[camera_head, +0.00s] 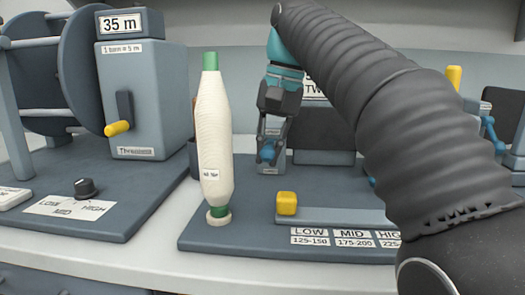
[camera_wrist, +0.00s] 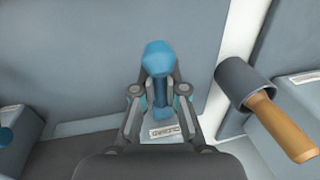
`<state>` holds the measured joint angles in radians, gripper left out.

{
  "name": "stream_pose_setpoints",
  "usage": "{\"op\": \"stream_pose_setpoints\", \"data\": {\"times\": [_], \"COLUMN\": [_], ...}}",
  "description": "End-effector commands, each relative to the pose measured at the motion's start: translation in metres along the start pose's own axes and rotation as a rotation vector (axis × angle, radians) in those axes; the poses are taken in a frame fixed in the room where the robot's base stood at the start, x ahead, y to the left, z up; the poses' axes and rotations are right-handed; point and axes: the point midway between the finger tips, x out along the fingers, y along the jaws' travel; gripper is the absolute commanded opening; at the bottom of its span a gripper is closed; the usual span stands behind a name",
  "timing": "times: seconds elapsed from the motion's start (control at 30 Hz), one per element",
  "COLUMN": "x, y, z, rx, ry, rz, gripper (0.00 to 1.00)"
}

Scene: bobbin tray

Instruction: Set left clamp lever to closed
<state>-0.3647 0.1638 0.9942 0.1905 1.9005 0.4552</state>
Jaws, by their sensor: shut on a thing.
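A small label (camera_wrist: 172,132), seemingly reading CLOSED, lies on the clamp's grey block by the fingers. The lever's pivot is largely hidden by the fingers.
A cream bobbin (camera_head: 213,130) with green ends stands upright left of the clamp. A yellow slider block (camera_head: 286,203) sits in front. A grey cup with a wooden handle (camera_wrist: 280,130) is close by on the right in the wrist view. Another blue lever (camera_head: 493,135) is at far right.

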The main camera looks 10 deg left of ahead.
Motion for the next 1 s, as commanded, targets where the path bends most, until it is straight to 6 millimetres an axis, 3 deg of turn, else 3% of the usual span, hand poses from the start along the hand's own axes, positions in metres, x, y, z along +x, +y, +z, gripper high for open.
{"op": "stream_pose_setpoints", "data": {"times": [0.23,0.3,0.37,1.0], "x": [0.0002,0.0003,0.0003,0.003], "y": [-0.0001,-0.0002,-0.0003,-0.0087], "z": [-0.0003,-0.0003,-0.0002,0.0014], "rx": [0.0,0.0,0.0,-0.026], "ry": [0.001,0.001,0.001,0.033], "rz": [-0.001,0.0,0.0,-0.002], "gripper": [0.0,0.24,0.38,0.38]}}
